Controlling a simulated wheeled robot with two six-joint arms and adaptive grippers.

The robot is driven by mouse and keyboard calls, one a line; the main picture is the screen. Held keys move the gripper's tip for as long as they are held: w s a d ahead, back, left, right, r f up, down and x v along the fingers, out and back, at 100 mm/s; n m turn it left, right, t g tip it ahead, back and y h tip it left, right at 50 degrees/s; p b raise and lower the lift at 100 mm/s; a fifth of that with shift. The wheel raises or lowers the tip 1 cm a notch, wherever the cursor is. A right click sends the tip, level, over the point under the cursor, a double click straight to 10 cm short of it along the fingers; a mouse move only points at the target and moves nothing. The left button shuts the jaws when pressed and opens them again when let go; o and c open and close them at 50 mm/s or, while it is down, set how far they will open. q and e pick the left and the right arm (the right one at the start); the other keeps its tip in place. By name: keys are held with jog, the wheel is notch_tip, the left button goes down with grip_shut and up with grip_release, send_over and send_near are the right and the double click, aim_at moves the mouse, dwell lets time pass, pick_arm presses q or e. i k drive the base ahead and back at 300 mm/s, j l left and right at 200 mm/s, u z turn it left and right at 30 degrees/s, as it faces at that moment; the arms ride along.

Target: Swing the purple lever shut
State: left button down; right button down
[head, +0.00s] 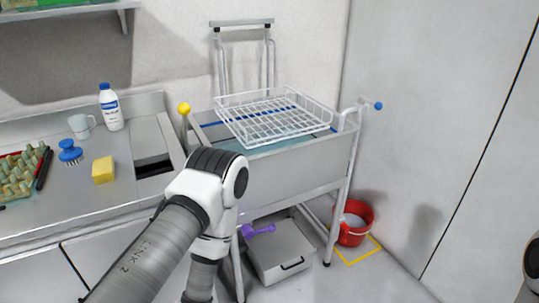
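The purple lever (258,230) is low under the metal basin, at the back left of a grey box on the floor. It shows as a short bar lying roughly sideways, with a wider part at its left end. Its mounting is too small to make out, and my arm is close to its left side in the picture. My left arm comes in from the lower left, bends in front of the basin and runs down out of the bottom edge. Its gripper is out of the picture. My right gripper is not in view either.
The metal basin (290,172) stands on legs and carries a white wire rack (275,117). The grey box (283,252) is beneath it. A red bucket (354,222) stands right of the legs. The counter at left holds a yellow sponge (103,170), brush, mug and bottle.

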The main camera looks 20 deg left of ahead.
aim_at(248, 232)
jog(key=i+j+u, duration=0.35)
jog(key=u, duration=0.15)
jog(key=i+j+u, duration=0.15)
jog(key=i+u, duration=0.35)
jog(key=k, duration=0.1)
